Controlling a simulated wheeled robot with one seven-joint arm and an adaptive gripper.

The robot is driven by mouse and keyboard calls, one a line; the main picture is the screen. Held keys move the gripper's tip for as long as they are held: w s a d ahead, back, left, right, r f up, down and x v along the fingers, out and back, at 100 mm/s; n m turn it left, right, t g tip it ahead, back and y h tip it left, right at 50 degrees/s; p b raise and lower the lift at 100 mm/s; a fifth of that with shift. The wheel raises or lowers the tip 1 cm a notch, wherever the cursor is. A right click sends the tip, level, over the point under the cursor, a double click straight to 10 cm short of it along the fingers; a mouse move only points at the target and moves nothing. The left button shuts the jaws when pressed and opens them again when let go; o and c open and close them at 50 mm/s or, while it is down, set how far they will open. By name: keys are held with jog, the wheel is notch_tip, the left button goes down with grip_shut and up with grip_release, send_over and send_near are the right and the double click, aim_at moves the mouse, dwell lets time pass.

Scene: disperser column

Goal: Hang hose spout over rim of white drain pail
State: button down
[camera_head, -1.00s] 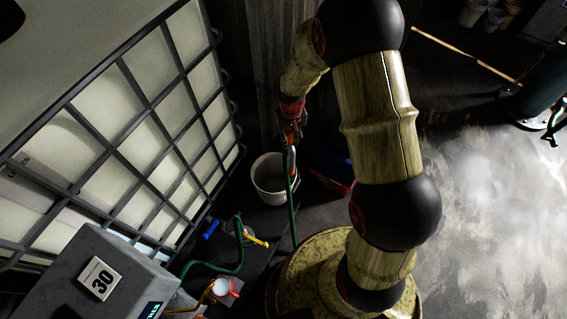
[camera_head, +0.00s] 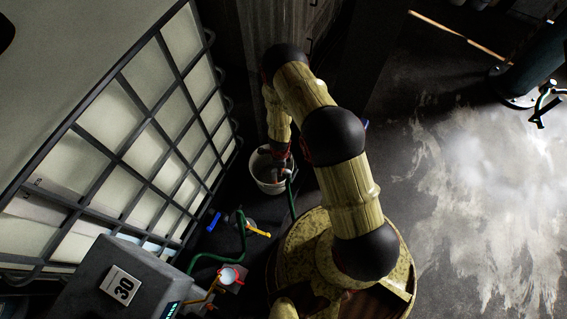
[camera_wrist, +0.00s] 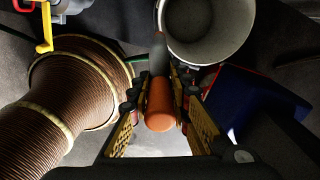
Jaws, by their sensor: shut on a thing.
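My gripper (camera_wrist: 161,107) is shut on the hose spout, which has an orange grip (camera_wrist: 159,104) and a grey metal end (camera_wrist: 158,58). The grey end points toward the left side of the white drain pail (camera_wrist: 236,52) in the wrist view. I cannot tell whether the spout tip is over the rim or only beside it. In the head view the pail (camera_head: 272,189) stands upright on the dark floor, with my gripper (camera_head: 281,164) at it, partly covering its opening. The green hose (camera_head: 291,202) runs down from there toward my base.
A caged pale tank (camera_head: 130,130) stands left of the pail. A grey box marked 30 (camera_head: 120,280) is at lower left. A valve with a yellow handle (camera_head: 258,232) lies between. A blue and red box (camera_wrist: 250,95) sits right of the gripper. Open floor lies right.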

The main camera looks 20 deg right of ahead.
jog(key=w+m, duration=0.1)
jog(key=m, duration=0.2)
jog(key=d+f+m, duration=0.1)
jog(key=m, duration=0.2)
jog(key=w+d+f+m, duration=0.1)
jog(key=m, duration=0.2)
jog(key=shift+w+d+f+m, duration=0.1)
jog(key=shift+w+d+m, duration=0.1)
jog(key=shift+w+m, duration=0.2)
notch_tip(320, 180, down, 17)
jog(key=b, duration=1.4)
jog(key=shift+f, duration=0.2)
jog(key=c, duration=1.7)
grip_release()
jog(key=shift+s, duration=0.1)
jog(key=shift+o, duration=0.6)
notch_tip(320, 180, up, 8)
jog(key=shift+f, duration=0.25)
